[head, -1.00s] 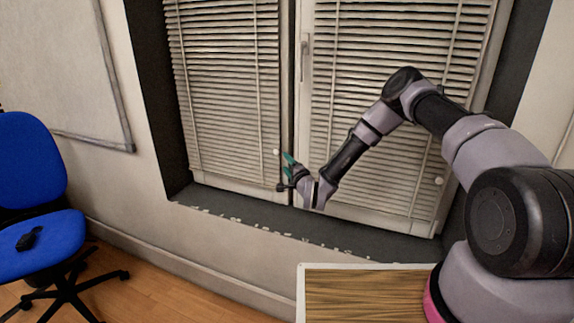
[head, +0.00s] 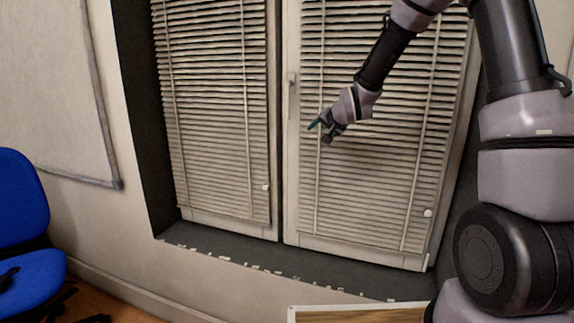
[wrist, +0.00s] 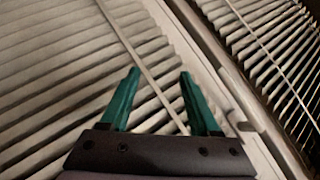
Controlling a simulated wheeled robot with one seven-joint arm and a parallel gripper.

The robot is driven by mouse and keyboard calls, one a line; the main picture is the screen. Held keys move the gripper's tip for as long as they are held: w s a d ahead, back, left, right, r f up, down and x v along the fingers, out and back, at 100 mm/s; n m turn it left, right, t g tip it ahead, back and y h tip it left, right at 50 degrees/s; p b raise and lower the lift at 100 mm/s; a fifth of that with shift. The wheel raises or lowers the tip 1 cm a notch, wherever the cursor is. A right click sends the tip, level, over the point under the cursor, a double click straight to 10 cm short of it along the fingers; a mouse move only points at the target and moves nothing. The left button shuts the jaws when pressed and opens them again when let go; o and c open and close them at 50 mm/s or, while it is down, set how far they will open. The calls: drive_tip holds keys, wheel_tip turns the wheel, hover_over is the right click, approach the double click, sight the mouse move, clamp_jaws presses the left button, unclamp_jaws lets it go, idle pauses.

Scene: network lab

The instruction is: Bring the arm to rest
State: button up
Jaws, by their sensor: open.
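My gripper (head: 316,130) is in front of the right window blind (head: 375,190) in the head view, pointing left. In the wrist view its two green fingers (wrist: 158,78) stand apart with nothing between them. Blind slats and part of the window frame show behind them. My arm is raised and bent, with its forearm sloping down to the left toward the gripper. I cannot tell how far the fingertips are from the blind.
A dark window sill (head: 300,275) runs below the blinds. A left blind (head: 210,110) hangs beside the right one. A wooden-topped surface (head: 350,315) shows at the bottom edge. A blue chair (head: 22,215) stands far left, below a wall board (head: 60,70).

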drive_tip(key=s+d+r+g+h, duration=0.1)
drive_tip(key=s+d+r+h, duration=0.1)
drive_tip(key=s+d+r, duration=0.6)
drive_tip(key=s+d+r+g, duration=0.1)
drive_tip(key=s+d+r, duration=0.2)
drive_tip(key=s, duration=1.1)
drive_tip(key=s+d+r+n+g, duration=0.1)
drive_tip(key=s+d+r, duration=0.2)
drive_tip(key=s, duration=1.1)
drive_tip(key=shift+s+g, duration=0.4)
drive_tip(key=shift+d, duration=0.1)
